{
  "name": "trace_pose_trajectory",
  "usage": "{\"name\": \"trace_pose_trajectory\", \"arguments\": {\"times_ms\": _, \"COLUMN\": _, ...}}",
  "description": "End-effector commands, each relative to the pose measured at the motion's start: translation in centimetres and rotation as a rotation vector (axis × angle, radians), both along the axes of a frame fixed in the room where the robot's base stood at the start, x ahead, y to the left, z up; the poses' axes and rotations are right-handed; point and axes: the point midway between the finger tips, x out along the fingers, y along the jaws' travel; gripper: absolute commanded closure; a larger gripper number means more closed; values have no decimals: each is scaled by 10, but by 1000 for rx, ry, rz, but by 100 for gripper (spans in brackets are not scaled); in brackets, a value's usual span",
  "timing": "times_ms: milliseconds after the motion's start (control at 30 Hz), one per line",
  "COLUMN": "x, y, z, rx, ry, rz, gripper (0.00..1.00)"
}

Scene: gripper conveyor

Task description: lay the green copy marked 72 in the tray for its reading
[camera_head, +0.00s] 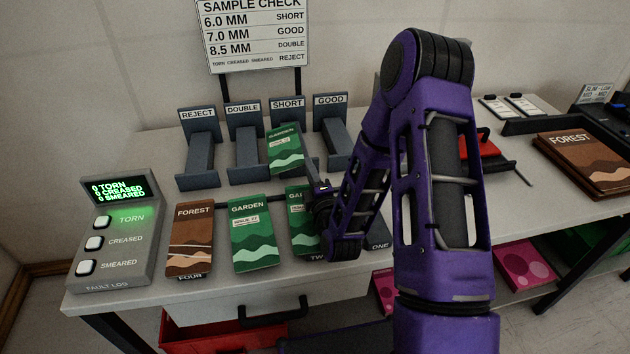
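Three green GARDEN copies show. One (284,150) leans at the SHORT stand. One (254,240) lies on the bench beside the brown FOREST copy, with a small white issue label too small to read surely. A third (299,232) lies to its right, partly hidden by my gripper. I cannot tell which is marked 72. My gripper (316,183) is over the third copy, close to the right edge of the copy at SHORT. Its fingers are mostly hidden, so whether it holds anything is unclear. I cannot pick out the reading tray with certainty.
REJECT (199,150), DOUBLE (245,146) and GOOD (331,135) stands line the back. A fault log box (115,240) with lit screen and three buttons is at left. A brown FOREST copy (190,240) lies at the front. A FOREST stack (585,165) lies right.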

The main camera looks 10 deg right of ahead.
Motion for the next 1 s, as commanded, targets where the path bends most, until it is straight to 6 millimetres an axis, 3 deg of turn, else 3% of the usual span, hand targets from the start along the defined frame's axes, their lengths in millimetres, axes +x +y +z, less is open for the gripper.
{"name": "trace_pose_trajectory", "arguments": {"times_ms": 133, "x": -28, "y": -1, "z": -1, "rx": -1, "ry": 1, "rz": 2, "gripper": 80}}
{"name": "trace_pose_trajectory", "arguments": {"times_ms": 333, "x": -45, "y": -3, "z": 1, "rx": 0, "ry": -1, "rz": 1, "gripper": 80}}
{"name": "trace_pose_trajectory", "arguments": {"times_ms": 867, "x": -47, "y": -4, "z": 1, "rx": -1, "ry": -3, "rz": 1, "gripper": 80}}
{"name": "trace_pose_trajectory", "arguments": {"times_ms": 1000, "x": -38, "y": -9, "z": 2, "rx": -16, "ry": 11, "rz": -2, "gripper": 80}}
